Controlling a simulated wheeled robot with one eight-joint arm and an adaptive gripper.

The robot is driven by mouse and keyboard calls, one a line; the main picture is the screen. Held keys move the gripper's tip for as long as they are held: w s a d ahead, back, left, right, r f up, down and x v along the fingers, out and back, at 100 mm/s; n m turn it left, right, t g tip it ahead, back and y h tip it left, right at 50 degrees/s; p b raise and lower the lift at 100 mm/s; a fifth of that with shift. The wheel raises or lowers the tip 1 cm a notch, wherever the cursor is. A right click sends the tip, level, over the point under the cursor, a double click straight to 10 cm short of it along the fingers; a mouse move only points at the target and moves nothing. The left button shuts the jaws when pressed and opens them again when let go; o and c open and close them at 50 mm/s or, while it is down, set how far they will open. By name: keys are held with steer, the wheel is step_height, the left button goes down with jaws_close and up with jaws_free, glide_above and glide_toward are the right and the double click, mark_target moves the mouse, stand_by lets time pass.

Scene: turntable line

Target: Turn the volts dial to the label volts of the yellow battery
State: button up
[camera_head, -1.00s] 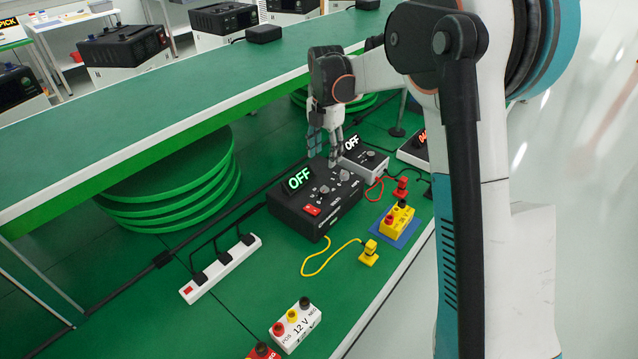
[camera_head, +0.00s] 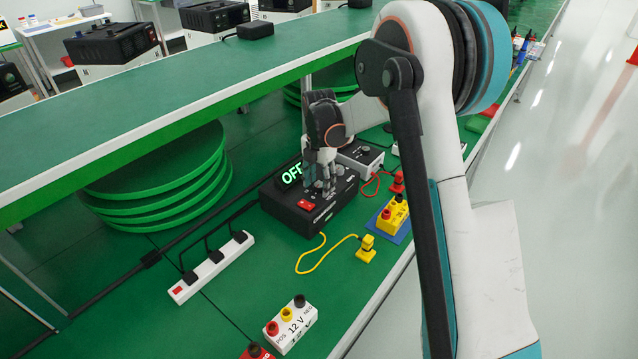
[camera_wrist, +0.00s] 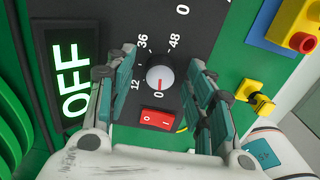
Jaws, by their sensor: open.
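The black supply box (camera_head: 283,205) has a lit display reading OFF (camera_wrist: 74,80). Its silver dial (camera_wrist: 160,78) shows in the wrist view, with 12, 36 and 48 printed around it and its red mark towards 0. My gripper (camera_wrist: 158,62) is open, with one finger on each side of this dial; I cannot tell if they touch it. In the head view my gripper (camera_head: 322,176) is low over the box and hides part of its top. The yellow battery (camera_head: 393,216) stands on a blue mat (camera_head: 401,234); its label is not readable here.
A red rocker switch (camera_wrist: 155,118) is beside the dial. A yellow lead ends in a yellow plug (camera_head: 366,249) near the table's front edge. A white 12 V battery (camera_head: 291,329) and a white power strip (camera_head: 211,268) are nearer. A green shelf (camera_head: 160,125) runs behind.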

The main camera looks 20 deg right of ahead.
steer(key=c, duration=1.1)
